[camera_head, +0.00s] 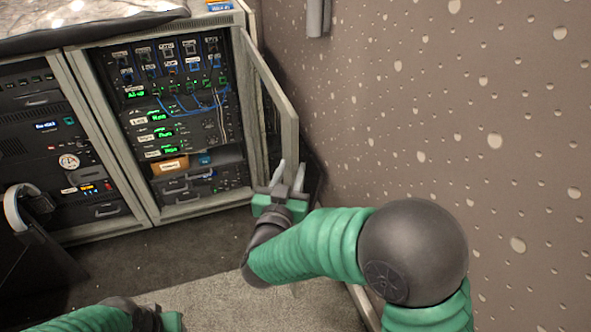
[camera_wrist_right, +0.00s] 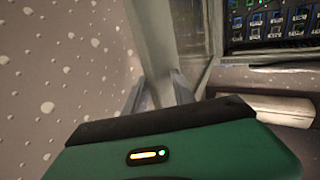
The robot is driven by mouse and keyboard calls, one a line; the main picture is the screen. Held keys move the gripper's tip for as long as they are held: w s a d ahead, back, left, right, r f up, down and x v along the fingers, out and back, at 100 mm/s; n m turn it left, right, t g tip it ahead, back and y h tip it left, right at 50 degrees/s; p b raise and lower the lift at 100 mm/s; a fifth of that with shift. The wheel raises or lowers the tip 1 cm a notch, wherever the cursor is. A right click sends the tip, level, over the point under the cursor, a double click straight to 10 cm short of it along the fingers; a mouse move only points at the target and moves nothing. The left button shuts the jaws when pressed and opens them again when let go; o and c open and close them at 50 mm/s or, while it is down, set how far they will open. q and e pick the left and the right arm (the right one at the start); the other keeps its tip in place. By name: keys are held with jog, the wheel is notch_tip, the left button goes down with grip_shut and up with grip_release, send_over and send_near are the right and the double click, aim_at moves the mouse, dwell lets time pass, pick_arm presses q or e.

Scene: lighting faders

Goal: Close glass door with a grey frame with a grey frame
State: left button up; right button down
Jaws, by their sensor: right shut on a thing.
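The glass door with a grey frame (camera_head: 289,135) stands open on the right side of the rack cabinet, swung out toward me. My right gripper (camera_head: 288,168) is at the low part of the door's free edge, shut on the frame. In the right wrist view, the two fingers of the right gripper (camera_wrist_right: 160,85) sit on either side of the grey frame (camera_wrist_right: 158,45). My left gripper (camera_head: 165,319) is low at the bottom edge of the head view, away from the door; its fingers are not clear.
The open cabinet (camera_head: 152,212) holds lit equipment and blue cables. A closed cabinet bay (camera_head: 60,140) stands to its left. A speckled wall (camera_head: 450,110) is close on the right. A dark chair (camera_head: 35,235) is at the left. Carpet (camera_head: 200,245) before the cabinet is clear.

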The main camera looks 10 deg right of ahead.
jog(key=a+m+g+h, duration=0.1)
jog(key=a, duration=0.5)
jog(key=shift+w+a+h+p, duration=0.15)
jog(key=shift+a+h+p, duration=0.15)
jog(key=shift+h+p, duration=0.1)
jog(key=shift+r, duration=0.15)
